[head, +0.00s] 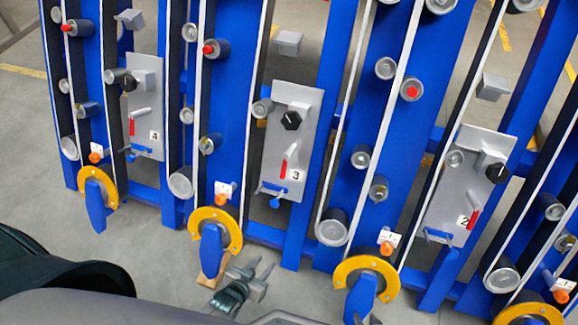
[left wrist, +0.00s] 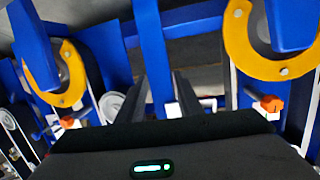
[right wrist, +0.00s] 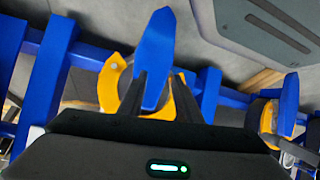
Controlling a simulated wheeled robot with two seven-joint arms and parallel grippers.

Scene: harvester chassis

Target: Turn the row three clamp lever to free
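The grey row three plate (head: 292,140) has a black knob (head: 291,121), a red-handled lever (head: 288,160) and a small blue lever (head: 272,189) at its foot. I cannot tell which is the clamp lever. Below left stands a yellow ring (head: 232,225) with a blue lever (head: 211,250) hanging down. My left gripper (head: 260,272) is open and empty, low and right of that ring; its spread fingers show in the left wrist view (left wrist: 163,95). My right gripper (right wrist: 158,98) is open, with the row two ring's blue lever (right wrist: 155,50) showing between its fingers; contact is unclear.
Similar plates marked 4 (head: 146,105) and 2 (head: 468,185) flank row three. Blue posts (head: 312,200), rollers and belts stand close together. Another yellow ring (head: 385,270) is at lower right. A wooden block (head: 212,272) lies below the row three ring. Grey floor is open at left.

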